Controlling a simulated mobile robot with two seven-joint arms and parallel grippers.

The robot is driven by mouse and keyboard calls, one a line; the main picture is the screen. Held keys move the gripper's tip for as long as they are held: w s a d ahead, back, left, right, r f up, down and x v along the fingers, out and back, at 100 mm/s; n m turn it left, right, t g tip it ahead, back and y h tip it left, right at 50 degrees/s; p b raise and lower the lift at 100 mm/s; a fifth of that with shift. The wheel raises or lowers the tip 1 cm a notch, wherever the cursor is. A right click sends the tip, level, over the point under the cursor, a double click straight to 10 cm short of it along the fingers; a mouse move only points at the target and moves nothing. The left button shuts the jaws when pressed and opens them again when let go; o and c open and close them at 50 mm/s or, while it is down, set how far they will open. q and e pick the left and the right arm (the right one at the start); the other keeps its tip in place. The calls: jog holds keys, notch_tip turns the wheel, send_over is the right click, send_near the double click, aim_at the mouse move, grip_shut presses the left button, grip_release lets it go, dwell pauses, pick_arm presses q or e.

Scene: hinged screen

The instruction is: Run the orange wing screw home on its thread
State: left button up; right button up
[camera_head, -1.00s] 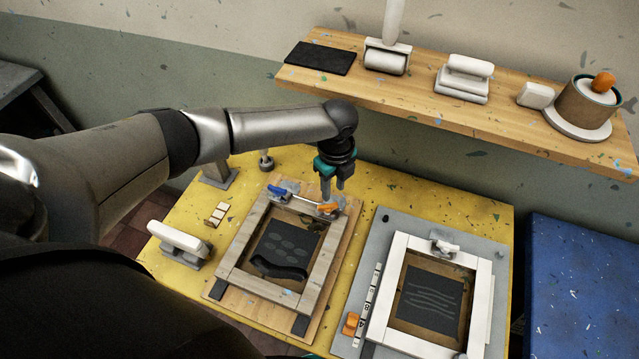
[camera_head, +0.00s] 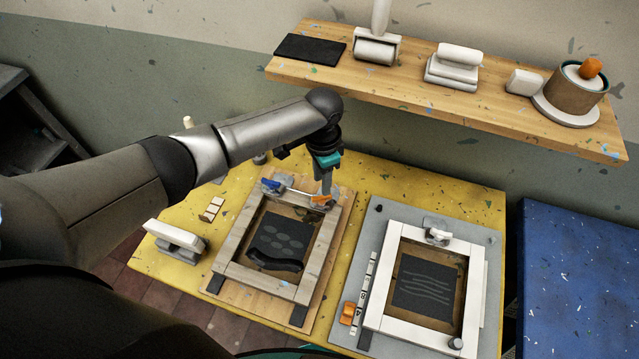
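The orange wing screw (camera_head: 321,200) sits at the back right corner of the wooden hinged screen frame (camera_head: 235,228), by the hinge bar. A blue wing screw (camera_head: 271,185) sits at the other end of that bar. My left gripper (camera_head: 326,192) points down at the orange wing screw, its fingertips right at it. The fingers overlap each other in this view, so I cannot tell whether they are closed on the screw. My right gripper is out of view.
A white-framed screen (camera_head: 391,255) on a grey board stands to the right, with a small orange part (camera_head: 347,314) at its left. A wooden shelf (camera_head: 430,103) with tools hangs behind my arm. A white-handled tool (camera_head: 175,238) stands at the table's left.

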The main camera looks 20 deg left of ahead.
aim_at(322, 196)
pick_arm(q)
notch_tip(322, 196, down, 7)
jog(key=b, duration=0.6)
jog(key=shift+b, duration=0.3)
jog(key=shift+r+p, duration=0.3)
jog(key=shift+p, duration=0.1)
jog(key=shift+c, duration=0.7)
jog(key=shift+r, duration=0.1)
grip_shut()
